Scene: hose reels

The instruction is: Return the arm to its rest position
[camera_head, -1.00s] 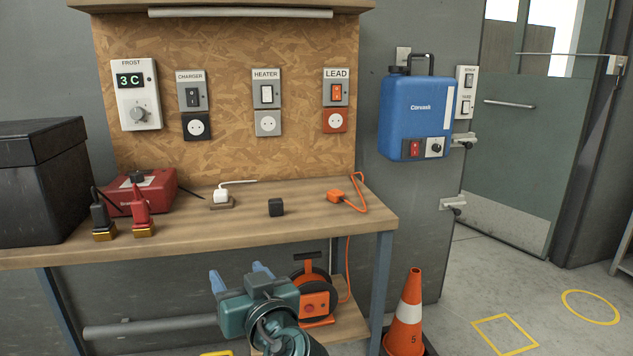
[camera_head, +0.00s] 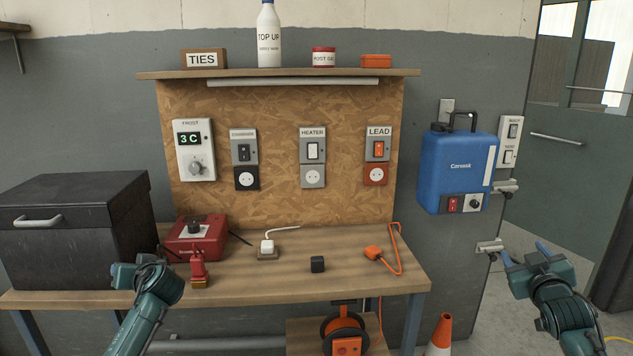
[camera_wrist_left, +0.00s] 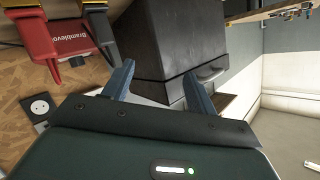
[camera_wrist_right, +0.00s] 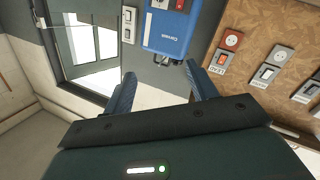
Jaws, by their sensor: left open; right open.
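The workbench (camera_head: 340,285) carries a black box (camera_head: 75,225), a red charger (camera_head: 196,240), a white plug (camera_head: 267,246), a black cube (camera_head: 317,264) and an orange plug (camera_head: 373,253). An orange reel (camera_head: 345,330) sits below. A cone (camera_head: 441,335) stands beside the bench.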

